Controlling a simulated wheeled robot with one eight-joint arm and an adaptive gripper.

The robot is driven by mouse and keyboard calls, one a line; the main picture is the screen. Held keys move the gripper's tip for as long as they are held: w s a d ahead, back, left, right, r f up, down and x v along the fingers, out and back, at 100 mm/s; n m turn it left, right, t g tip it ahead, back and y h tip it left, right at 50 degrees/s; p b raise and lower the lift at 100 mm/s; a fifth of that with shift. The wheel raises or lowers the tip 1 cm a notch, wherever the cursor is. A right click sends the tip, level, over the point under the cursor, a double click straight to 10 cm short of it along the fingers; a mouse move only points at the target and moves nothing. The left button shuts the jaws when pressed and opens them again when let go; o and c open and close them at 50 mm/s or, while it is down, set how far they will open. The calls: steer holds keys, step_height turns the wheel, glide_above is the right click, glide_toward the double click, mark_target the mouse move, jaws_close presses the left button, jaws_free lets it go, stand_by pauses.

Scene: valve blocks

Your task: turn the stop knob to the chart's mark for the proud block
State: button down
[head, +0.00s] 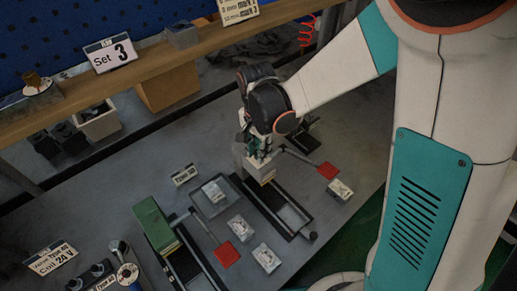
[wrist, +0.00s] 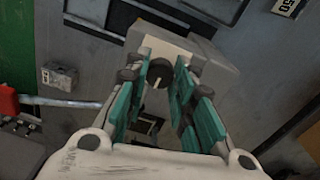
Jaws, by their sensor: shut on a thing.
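My gripper (head: 259,153) points down at a pale grey block (head: 257,170) in the head view. In the wrist view the teal fingers of my gripper (wrist: 162,78) are shut on a dark round knob (wrist: 159,68) with a pale pointer line. The knob is on the grey block (wrist: 205,58). A card with "mark" lines (head: 238,10), cut off by the top edge, stands on the shelf; its lines look like millimetre sizes, but the mark numbers are hard to read. A green block (head: 153,224) stands on another dark rail. I cannot tell which block is proud.
A "Set 3" card (head: 110,53) stands on the wooden shelf (head: 160,58). Red paddles (head: 327,170) (head: 227,254) on rods stick out beside the rails. A shallow tray (head: 217,196) and several small pale blocks (head: 266,257) lie nearby. A "Coil 24 V" card (head: 50,258) is at lower left.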

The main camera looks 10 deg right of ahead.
steer(key=shift+n, duration=0.3)
steer(key=n+b, duration=0.1)
steer(key=n, duration=0.3)
steer(key=n+b, duration=0.1)
steer(key=n, duration=0.3)
steer(key=shift+n, duration=0.4)
steer(key=n, duration=0.4)
steer(key=shift+t+b, duration=0.3)
steer(key=shift+b, duration=0.1)
steer(key=shift+n, duration=2.2)
steer(key=c, duration=1.3)
jaws_free()
